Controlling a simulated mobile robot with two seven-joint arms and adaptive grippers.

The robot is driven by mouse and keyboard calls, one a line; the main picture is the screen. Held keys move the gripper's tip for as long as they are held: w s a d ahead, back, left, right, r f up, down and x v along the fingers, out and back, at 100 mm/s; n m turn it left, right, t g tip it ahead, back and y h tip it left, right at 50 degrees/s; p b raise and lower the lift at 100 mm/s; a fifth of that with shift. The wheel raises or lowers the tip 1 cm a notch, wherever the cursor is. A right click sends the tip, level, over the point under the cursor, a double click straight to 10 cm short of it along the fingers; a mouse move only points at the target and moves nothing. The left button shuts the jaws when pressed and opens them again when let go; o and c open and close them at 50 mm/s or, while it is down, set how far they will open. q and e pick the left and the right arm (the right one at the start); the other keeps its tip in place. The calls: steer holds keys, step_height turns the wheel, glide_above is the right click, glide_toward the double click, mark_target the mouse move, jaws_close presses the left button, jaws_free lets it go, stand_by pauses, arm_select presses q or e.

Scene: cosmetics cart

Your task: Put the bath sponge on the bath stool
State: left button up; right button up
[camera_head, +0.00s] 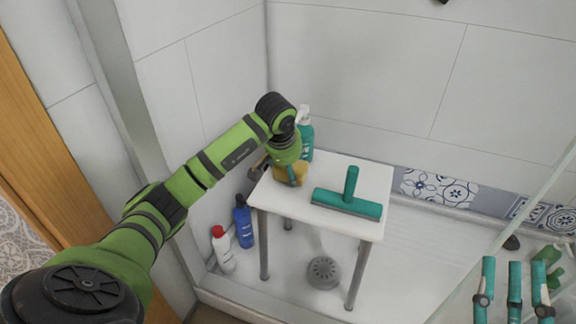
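The yellow bath sponge (283,176) sits at the back left of the white bath stool (325,220), resting on its top as far as I can see. One dark finger stands out to the sponge's left, and another dark part shows in front of the sponge. The fingers look spread apart, though the wrist hides part of them and the sponge's upper side.
A teal squeegee (350,200) lies on the stool's right half. A teal spray bottle (306,135) stands behind the sponge. A blue bottle (243,222) and a white bottle with red cap (223,252) stand left of the stool. A glass edge (515,222) runs at right.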

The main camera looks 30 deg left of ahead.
arm_select(q)
steer(key=shift+f+b, duration=0.3)
steer(key=shift+f, duration=0.2)
steer(key=o, duration=1.3)
steer(key=shift+r, duration=0.15)
steer(key=v, duration=1.2)
